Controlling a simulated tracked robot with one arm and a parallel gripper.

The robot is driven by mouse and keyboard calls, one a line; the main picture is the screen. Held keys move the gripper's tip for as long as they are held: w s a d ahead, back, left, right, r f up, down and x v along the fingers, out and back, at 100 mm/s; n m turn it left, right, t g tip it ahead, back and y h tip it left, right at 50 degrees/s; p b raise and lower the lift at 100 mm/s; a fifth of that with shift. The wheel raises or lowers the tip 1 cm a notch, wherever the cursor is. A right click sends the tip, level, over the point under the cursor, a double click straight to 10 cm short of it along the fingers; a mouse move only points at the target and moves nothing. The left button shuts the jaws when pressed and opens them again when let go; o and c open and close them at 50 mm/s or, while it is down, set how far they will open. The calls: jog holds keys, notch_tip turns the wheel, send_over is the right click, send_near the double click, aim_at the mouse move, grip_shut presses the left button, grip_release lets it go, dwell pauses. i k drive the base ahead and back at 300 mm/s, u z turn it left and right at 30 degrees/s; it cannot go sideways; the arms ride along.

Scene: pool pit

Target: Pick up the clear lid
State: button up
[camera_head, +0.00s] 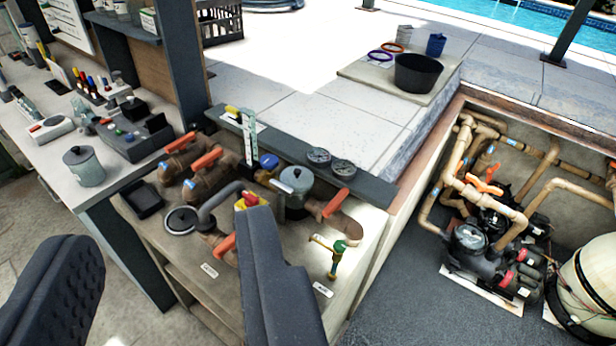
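A round, flat disc with a dark rim and a pale centre (181,220) lies on the brown bench, below the pipes; it looks like the clear lid, though I cannot tell for sure that it is see-through. A grey pipe passes close by its right side. My gripper (163,232) is open, with one dark finger at the lower left and one at the lower middle. The disc shows between the fingertips, beyond them and apart from both. Nothing is held.
Brown pipes with orange handles (205,160), a grey-topped pot (297,180) and a green-handled valve (335,258) crowd the bench. A black tray (143,200) lies left of the disc. A grey canister (84,167) stands on the left counter. A pit with pipework opens at right.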

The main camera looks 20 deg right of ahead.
aim_at(298, 178)
jog(key=i, duration=0.95)
jog(key=u, duration=0.05)
